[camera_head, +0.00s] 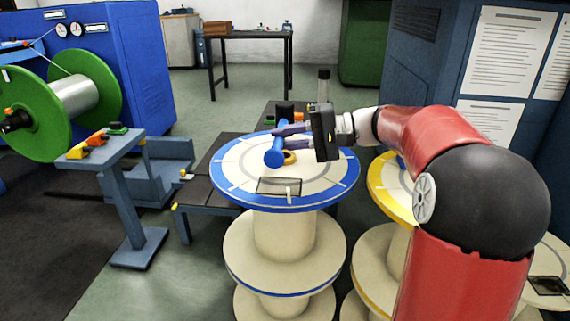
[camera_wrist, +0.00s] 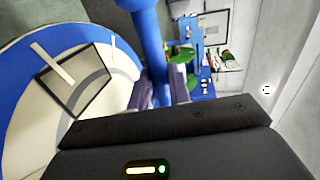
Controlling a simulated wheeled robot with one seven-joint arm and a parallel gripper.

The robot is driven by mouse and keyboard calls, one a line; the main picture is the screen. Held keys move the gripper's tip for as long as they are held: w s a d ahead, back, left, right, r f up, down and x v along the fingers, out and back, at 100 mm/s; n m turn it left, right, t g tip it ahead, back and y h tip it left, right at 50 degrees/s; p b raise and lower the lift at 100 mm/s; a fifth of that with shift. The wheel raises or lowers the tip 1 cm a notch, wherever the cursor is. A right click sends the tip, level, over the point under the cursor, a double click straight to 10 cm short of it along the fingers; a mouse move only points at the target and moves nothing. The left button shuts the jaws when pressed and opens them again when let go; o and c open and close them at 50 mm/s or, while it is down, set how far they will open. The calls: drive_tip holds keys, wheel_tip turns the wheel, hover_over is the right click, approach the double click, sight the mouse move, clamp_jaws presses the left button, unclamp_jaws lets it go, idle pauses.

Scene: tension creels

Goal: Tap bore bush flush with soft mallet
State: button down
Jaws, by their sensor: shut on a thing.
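My gripper (camera_head: 281,132) is shut on a blue mallet (camera_head: 274,158) and holds it over the cream top of a blue-rimmed spool (camera_head: 233,180). In the wrist view the blue mallet (camera_wrist: 152,45) runs between the two fingers (camera_wrist: 160,93). A yellow ring that looks like the bore bush (camera_head: 291,158) shows at the middle of the spool top, just right of the mallet's lower end. The mallet and the gripper partly hide it. I cannot tell whether the mallet touches the bush or how far the bush stands up.
A dark rectangular patch (camera_head: 279,186) lies on the front of the spool top. A yellow-rimmed spool (camera_head: 380,190) stands close on the right under my arm. A small blue stand (camera_head: 115,148) with coloured parts and a green reel (camera_head: 110,88) are on the left.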

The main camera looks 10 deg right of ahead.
drive_tip(key=shift+f, duration=0.3)
wheel_tip(320, 180, down, 5)
drive_tip(key=b, duration=0.3)
drive_tip(key=shift+f+b, duration=0.15)
drive_tip(key=shift+b, duration=0.25)
drive_tip(key=shift+r+p, duration=2.15)
drive_tip(key=shift+r, duration=0.7)
wheel_tip(320, 180, up, 3)
drive_tip(key=shift+p, duration=1.15)
drive_tip(key=shift+f, duration=0.1)
drive_tip(key=shift+f+b, duration=1.2)
drive_tip(key=shift+f, duration=0.25)
